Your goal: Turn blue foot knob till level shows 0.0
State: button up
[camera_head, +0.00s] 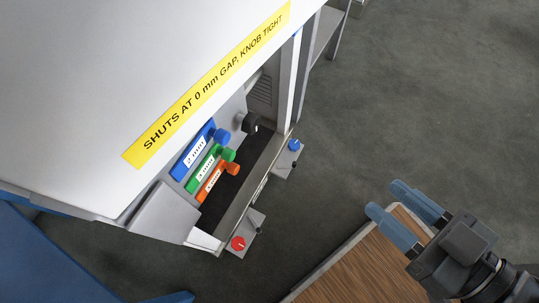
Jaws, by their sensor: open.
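The blue foot knob (294,145) sits on a small grey foot bracket (287,159) at the lower right corner post of the dispenser frame. A red foot knob (238,243) with a white mark sits on the other foot bracket, nearer the bottom of the view. My gripper (392,203) is at the lower right, its two blue-grey fingers apart and empty. It is well to the right of and below the blue knob, touching neither knob. I see no level readout in this view.
The dispenser's white panel (100,70) bears a yellow label (207,85). Blue, green and orange tags with knobs and a black knob (249,122) are inside the frame. A wooden-topped surface (365,265) lies under my gripper. Grey floor (420,100) is clear at the right.

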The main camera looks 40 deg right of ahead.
aim_at(294, 145)
jog(key=l+u, duration=0.1)
jog(key=u, duration=0.35)
jog(key=i+l+u, duration=0.1)
jog(key=u, duration=0.3)
jog(key=l+u, duration=0.15)
jog(key=u, duration=0.3)
jog(key=l+u, duration=0.1)
jog(key=u, duration=0.3)
jog(key=k+l, duration=0.1)
jog(key=l, duration=1.2)
jog(key=k+u, duration=0.05)
